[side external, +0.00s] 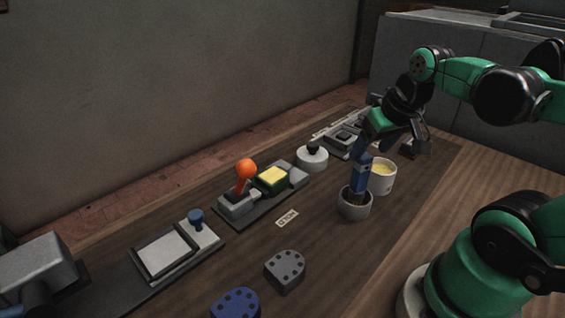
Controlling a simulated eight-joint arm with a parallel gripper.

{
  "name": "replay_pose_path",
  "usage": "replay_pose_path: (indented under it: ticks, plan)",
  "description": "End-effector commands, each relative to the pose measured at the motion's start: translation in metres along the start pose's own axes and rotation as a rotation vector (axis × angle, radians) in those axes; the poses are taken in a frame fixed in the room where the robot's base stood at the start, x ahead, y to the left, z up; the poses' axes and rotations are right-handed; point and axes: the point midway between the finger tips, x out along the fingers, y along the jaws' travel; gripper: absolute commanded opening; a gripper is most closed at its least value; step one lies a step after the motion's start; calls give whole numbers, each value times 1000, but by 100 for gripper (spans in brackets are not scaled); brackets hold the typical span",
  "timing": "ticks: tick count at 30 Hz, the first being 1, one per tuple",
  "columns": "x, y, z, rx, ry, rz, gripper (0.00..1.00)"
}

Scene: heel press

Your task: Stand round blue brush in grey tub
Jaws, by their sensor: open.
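A blue brush (360,174) stands with its lower end inside the grey tub (355,209), near the right side of the dark work board. It looks nearly upright with a slight tilt. Its bristle end is hidden in the tub, and I cannot tell whether it is round. My gripper (393,146) is open just above and behind the brush, its fingers spread apart. One finger overlaps the top of the brush in the picture; I cannot tell whether they touch.
A white cup with yellow contents (382,177) stands right behind the tub. Grey (285,270) and blue (236,303) holed blocks sit in front.

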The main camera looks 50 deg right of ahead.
Motion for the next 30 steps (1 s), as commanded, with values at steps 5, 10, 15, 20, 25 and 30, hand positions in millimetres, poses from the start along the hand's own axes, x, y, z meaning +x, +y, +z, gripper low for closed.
replay_pose_path:
  ticks: [5, 10, 15, 20, 25, 30]
  plan:
    - [-26, 0, 0, 0, 0, 0, 68]
    - [-49, 0, 0, 1, 0, 0, 68]
    - [-63, 0, 0, 1, 0, 0, 68]
    - [-52, -16, -7, -64, 35, -27, 68]
    - [-15, -68, -14, -237, 141, -118, 68]
    - [3, -102, -6, -335, 210, -185, 68]
